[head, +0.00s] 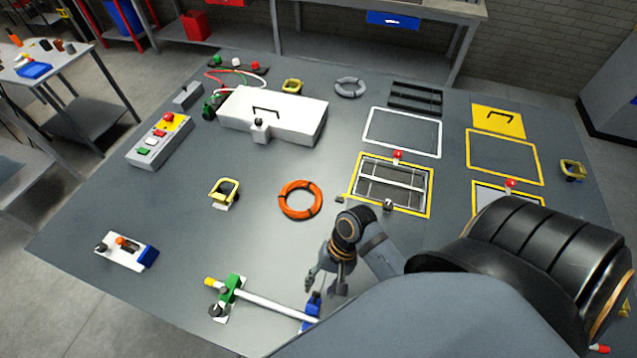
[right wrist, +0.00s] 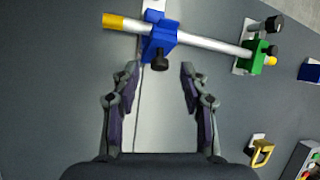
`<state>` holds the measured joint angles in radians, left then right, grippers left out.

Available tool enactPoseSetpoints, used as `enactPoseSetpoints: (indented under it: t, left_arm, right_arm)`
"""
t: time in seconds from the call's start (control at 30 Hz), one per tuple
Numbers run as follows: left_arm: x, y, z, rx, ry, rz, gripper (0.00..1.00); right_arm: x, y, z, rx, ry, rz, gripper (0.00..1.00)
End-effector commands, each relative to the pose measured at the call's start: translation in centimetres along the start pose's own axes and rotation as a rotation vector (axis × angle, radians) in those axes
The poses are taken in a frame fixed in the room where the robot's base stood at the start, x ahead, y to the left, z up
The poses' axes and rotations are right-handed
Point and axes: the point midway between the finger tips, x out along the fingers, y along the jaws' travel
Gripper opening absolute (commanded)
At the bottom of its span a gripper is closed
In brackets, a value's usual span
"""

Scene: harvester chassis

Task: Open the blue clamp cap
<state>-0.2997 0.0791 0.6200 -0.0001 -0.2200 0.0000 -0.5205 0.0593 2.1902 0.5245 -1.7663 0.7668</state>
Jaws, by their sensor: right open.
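The blue clamp (head: 313,306) sits on the panel near its front edge. It also shows at the top of the right wrist view (right wrist: 158,38), around a white rod (right wrist: 208,42) with yellow ends. A dark knob (right wrist: 160,61) sticks out from the blue clamp. Its cap looks closed over the rod. My right gripper (head: 325,284) is open and empty, above the panel close to the blue clamp. In the right wrist view the fingertips (right wrist: 160,70) are on either side of the knob in the picture, with no contact visible. My left gripper is not in view.
A green clamp (head: 231,288) holds the rod's other end, with a black knob beside it. An orange ring (head: 300,200), a yellow-handled fitting (head: 224,192) and a white block with a blue end (head: 128,251) lie farther away. The panel between them is bare.

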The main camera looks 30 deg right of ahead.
Motion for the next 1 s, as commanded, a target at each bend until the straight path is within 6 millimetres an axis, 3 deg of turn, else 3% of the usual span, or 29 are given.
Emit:
enactPoseSetpoints:
  t: [0.2,0.47,0.8,1.0]
  left_arm:
    - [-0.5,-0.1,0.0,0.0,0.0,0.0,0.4]
    - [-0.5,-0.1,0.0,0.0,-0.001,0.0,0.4]
    - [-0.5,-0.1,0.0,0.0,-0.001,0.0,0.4]
    - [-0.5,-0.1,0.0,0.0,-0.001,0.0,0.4]
  right_arm:
    - [2.1,-0.1,0.0,0.001,0.001,-0.002,0.44]
    - [2.4,0.0,-0.1,-0.001,0.002,0.0,0.44]
    - [2.3,0.0,-0.1,-0.001,0.002,0.0,0.01]
    - [2.3,0.0,-0.1,-0.001,0.002,0.0,0.0]
